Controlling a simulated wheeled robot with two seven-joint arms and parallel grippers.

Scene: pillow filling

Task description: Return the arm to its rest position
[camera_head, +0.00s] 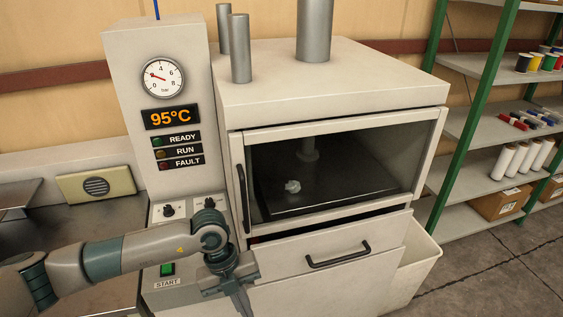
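My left arm comes in from the left, and its gripper (240,297) points down in front of the machine (330,90). It is beside the control panel, right of the green START button (167,269). The fingers run to the bottom edge, so I cannot tell whether they are open or shut. My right gripper does not show. The machine's gauge column reads 95°C above READY, RUN and FAULT labels. A small white clump (293,186) lies on the dark floor inside the windowed chamber.
A drawer with a black handle (338,254) is under the chamber. A white bin (413,262) stands at the machine's right side. Green-post shelves (472,122) hold spools, white rolls and a cardboard box (501,202). Open floor (500,278) lies at lower right.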

